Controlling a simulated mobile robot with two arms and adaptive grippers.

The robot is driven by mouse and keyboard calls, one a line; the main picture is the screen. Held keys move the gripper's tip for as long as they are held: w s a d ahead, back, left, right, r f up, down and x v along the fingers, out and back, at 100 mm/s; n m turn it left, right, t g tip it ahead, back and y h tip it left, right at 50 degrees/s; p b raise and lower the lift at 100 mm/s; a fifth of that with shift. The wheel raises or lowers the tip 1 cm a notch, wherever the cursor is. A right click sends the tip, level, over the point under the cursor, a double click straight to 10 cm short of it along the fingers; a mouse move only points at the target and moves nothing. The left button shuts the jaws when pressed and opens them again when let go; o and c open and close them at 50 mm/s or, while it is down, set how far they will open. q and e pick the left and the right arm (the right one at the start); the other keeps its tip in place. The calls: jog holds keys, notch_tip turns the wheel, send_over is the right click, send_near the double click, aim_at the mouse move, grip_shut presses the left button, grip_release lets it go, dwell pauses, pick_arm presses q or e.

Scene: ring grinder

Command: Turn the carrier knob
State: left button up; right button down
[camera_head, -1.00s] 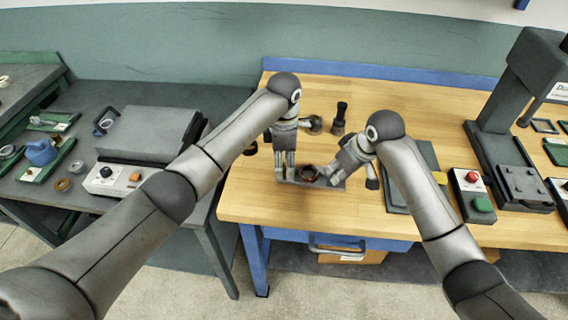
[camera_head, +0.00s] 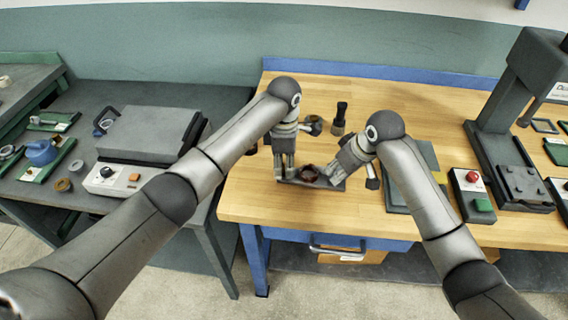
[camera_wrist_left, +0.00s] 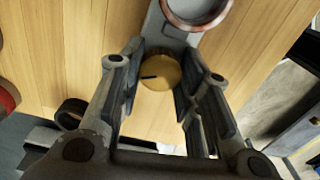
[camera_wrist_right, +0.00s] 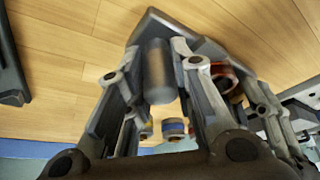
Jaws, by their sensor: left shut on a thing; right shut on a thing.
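The carrier is a grey flat plate (camera_head: 322,182) on the wooden bench, with a reddish-brown ring (camera_head: 308,173) on its middle. In the left wrist view, the carrier knob (camera_wrist_left: 158,72) is a round brass disc with a black mark, at the plate's end. My left gripper (camera_head: 285,176) points down, with its fingers shut on the knob's two sides. My right gripper (camera_head: 334,178) comes in tilted at the plate's other end. In the right wrist view, its fingers are shut on a grey upright cylinder (camera_wrist_right: 157,75) on the carrier. The ring also shows there (camera_wrist_right: 225,78).
A dark brush-like tool (camera_head: 341,116) stands behind the carrier. A press (camera_head: 505,130) and a button box (camera_head: 472,195) stand at the right. A grey side table (camera_head: 85,205) with a lidded box (camera_head: 150,135) is at the left. Bench in front of the carrier is bare.

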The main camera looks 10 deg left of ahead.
aim_at(284, 167)
pick_arm(q)
jog(key=shift+m, duration=1.3)
jog(key=o, duration=1.1)
jog(key=shift+c, duration=0.2)
notch_tip(284, 167, up, 12)
